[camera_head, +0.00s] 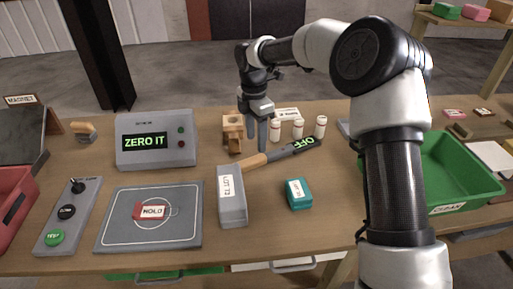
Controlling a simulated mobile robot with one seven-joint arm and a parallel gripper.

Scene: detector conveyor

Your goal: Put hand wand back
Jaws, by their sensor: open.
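The hand wand (291,149) lies on the table, with a tan wooden handle at its left end and a dark body with a green "OFF" display at its right end. It runs slantwise, handle nearer. My gripper (268,145) points down with its fingers apart, just at the far side of the wand near where handle and body meet. I cannot tell whether the fingers touch it. A wooden block stand (232,124) with a hole in its top stands just left of my gripper; whether it is the wand's holder is not clear.
Small white bottles (298,129) stand right of my gripper. A grey box (232,203) and a teal box (299,195) are nearer. A "ZERO IT" display unit (157,159), a plate (110,226) with a red "HOLD" block and a button panel (61,222) are left. A green bin (470,193) is right.

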